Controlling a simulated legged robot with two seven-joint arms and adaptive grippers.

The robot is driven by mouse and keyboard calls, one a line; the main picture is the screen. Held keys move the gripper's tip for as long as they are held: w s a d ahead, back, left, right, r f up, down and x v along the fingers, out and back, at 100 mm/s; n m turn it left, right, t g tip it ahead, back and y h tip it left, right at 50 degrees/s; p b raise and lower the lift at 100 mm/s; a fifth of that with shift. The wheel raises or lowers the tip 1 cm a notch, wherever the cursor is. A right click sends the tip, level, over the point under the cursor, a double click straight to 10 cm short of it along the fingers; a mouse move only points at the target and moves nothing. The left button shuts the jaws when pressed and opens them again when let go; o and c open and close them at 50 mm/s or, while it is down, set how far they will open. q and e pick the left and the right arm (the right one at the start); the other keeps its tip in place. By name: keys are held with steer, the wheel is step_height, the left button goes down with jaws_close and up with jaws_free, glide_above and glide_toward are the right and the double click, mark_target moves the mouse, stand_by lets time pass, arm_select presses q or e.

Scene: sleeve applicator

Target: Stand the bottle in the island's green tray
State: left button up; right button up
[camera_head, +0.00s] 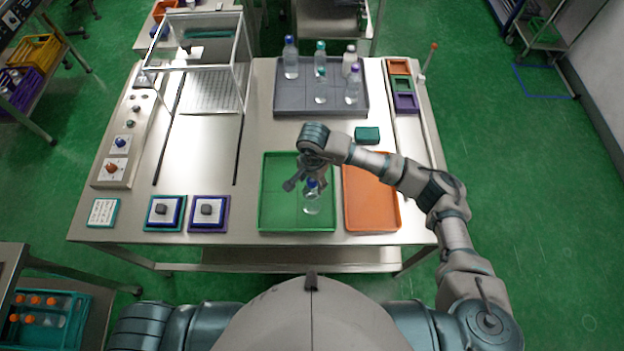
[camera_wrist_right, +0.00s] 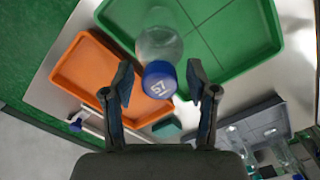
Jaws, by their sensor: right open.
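The clear bottle (camera_head: 312,204) with a blue cap stands upright in the right part of the green tray (camera_head: 277,201). In the right wrist view the bottle (camera_wrist_right: 158,45) shows with "57" on its cap. My right gripper (camera_head: 306,184) is over the tray at the height of the cap. In the right wrist view the two fingers of the right gripper (camera_wrist_right: 159,79) are apart on either side of the cap, with visible gaps. My left gripper is outside the views.
An orange tray (camera_head: 371,205) lies right of the green tray. A grey tray (camera_head: 300,105) with several bottles is at the back. A clear-walled enclosure (camera_head: 201,45) stands at the left. A small teal block (camera_head: 367,135) lies behind the orange tray.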

step_height(320, 180, up, 12)
steer(key=b, duration=0.2)
steer(key=shift+d, duration=0.15)
stand_by(0.5)
